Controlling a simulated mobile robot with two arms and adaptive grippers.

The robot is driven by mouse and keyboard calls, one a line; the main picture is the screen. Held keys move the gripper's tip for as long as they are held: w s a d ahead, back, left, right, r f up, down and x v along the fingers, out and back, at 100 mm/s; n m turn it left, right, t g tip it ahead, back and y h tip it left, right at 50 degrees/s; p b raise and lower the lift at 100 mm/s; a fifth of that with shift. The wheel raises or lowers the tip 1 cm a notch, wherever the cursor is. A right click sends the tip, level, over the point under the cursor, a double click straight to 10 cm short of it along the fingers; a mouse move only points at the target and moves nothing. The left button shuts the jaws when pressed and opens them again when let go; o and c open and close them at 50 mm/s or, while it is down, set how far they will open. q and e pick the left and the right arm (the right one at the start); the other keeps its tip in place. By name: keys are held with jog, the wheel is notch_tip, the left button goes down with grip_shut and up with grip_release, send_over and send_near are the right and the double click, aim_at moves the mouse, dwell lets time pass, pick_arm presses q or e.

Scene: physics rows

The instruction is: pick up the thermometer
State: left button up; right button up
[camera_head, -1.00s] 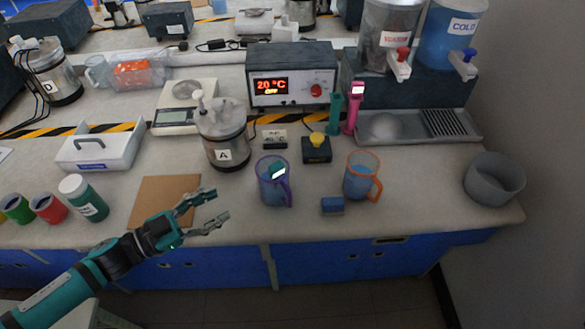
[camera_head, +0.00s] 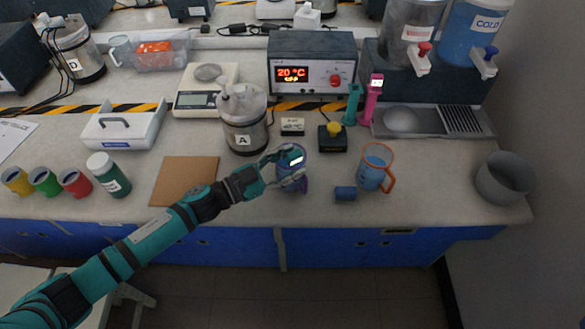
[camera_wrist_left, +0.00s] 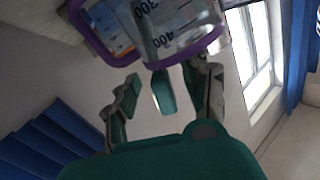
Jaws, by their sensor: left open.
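A purple-rimmed measuring mug (camera_head: 293,184) stands near the front edge of the bench, with a small teal thermometer (camera_head: 297,160) with a bright display at its top. My left gripper (camera_head: 283,164) is at the mug's upper left and partly covers both. In the left wrist view the thermometer's teal head (camera_wrist_left: 163,92) lies between the two open fingers of my left gripper (camera_wrist_left: 168,78), with a gap on each side. The mug (camera_wrist_left: 180,30) is just beyond. The thermometer's lower part is hidden. My right gripper is not in view.
Canister A (camera_head: 243,118) stands behind left. A teal handheld device (camera_head: 352,105) and a pink one (camera_head: 370,100) stand farther back. A brown board (camera_head: 183,180) lies left.

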pick_arm(q)
jog(key=shift+w+d, duration=0.3)
jog(key=shift+d, duration=0.3)
jog(key=shift+a, duration=0.1)
grip_shut()
